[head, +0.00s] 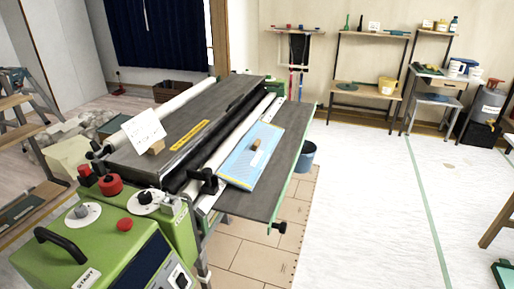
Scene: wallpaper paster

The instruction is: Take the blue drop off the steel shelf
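The blue drop (243,163), a flat light-blue sheet with a pale edge strip, lies on the dark grey steel shelf (291,145) at the right side of the green pasting machine (150,230). A small brown block (256,148) rests on the sheet. The sheet's left edge runs close along a white roller (232,138). Neither of my grippers is in view.
A black bracket (204,181) stands at the sheet's near left corner. A white card and yellow strip (190,135) sit on the machine's grey top. A blue-grey bucket (306,157) stands beyond the shelf. The pale floor (370,215) to the right is largely clear.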

